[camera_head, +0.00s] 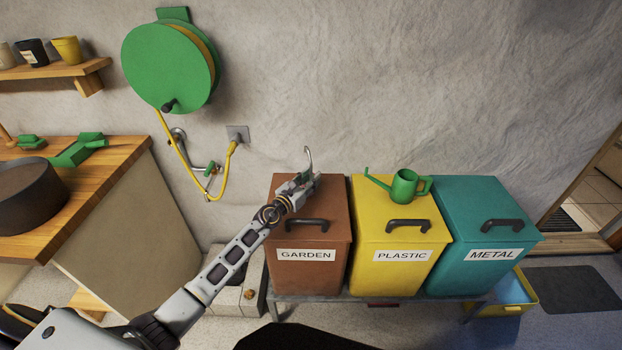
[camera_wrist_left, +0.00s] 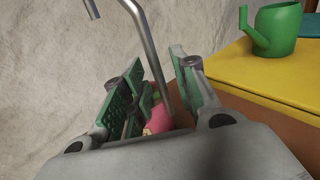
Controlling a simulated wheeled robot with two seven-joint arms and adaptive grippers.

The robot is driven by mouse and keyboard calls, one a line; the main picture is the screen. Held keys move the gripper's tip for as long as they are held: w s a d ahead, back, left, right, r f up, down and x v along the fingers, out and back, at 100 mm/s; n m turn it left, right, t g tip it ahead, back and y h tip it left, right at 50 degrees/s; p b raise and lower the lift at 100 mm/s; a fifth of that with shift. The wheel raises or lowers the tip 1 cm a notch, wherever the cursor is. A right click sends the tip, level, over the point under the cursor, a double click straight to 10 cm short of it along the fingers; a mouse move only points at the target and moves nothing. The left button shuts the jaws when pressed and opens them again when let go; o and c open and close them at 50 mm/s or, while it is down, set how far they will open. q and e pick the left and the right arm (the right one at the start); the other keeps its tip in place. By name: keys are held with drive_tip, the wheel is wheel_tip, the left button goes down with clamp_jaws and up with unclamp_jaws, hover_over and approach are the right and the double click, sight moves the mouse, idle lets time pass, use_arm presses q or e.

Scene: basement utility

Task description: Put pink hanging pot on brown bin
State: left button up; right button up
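The brown bin (camera_head: 311,240), labelled GARDEN, stands at the left of a row of three bins. My left gripper (camera_head: 302,185) is over the back part of its lid. In the left wrist view its two green-padded fingers (camera_wrist_left: 158,82) stand apart on either side of a grey metal hook rod (camera_wrist_left: 140,22). A small part of the pink hanging pot (camera_wrist_left: 157,118) shows between the fingers, with a bit of green beside it. In the head view only the curved hook (camera_head: 309,157) shows above the gripper; the pot is hidden. Whether the pot touches the lid cannot be seen.
The yellow PLASTIC bin (camera_head: 392,270) carries a green watering can (camera_head: 404,186). The teal METAL bin (camera_head: 485,268) is at the right. A wooden counter (camera_head: 110,160) and a green hose reel (camera_head: 165,68) are at the left. The wall stands close behind the bins.

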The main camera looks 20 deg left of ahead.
use_arm(q)
drive_tip(key=v, duration=1.1)
drive_tip(key=shift+s, duration=0.25)
use_arm(e)
drive_tip(key=shift+w, duration=0.35)
use_arm(q)
drive_tip(key=shift+a, duration=0.1)
use_arm(e)
drive_tip(key=shift+s, duration=0.25)
